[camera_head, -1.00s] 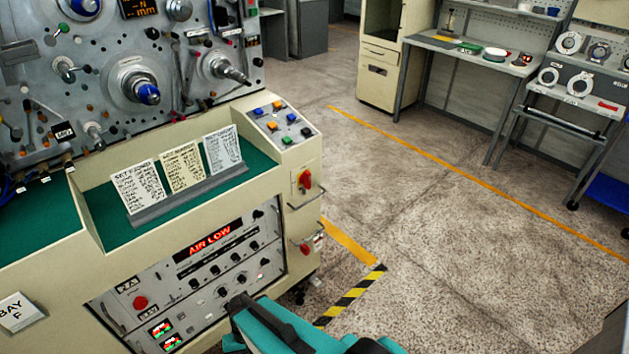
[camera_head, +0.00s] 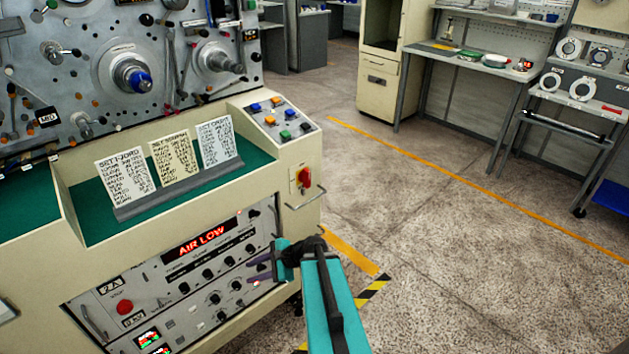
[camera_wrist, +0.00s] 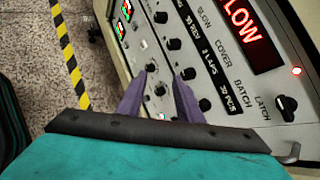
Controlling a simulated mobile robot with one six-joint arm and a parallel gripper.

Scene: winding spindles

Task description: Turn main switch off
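My gripper (camera_head: 264,266) is in front of the machine's lower control panel, below and left of that switch. In the wrist view its two purple fingers (camera_wrist: 160,82) are apart with nothing between them, facing the panel's knobs. The red switch is not in the wrist view. My teal arm covers the lower part of the end face.
The machine's control panel (camera_head: 200,275) has an "AIR LOW" display (camera_head: 194,242), several knobs and a red button (camera_head: 124,307). A metal handle (camera_head: 305,200) sticks out below the switch. The floor right of the machine is open up to the benches.

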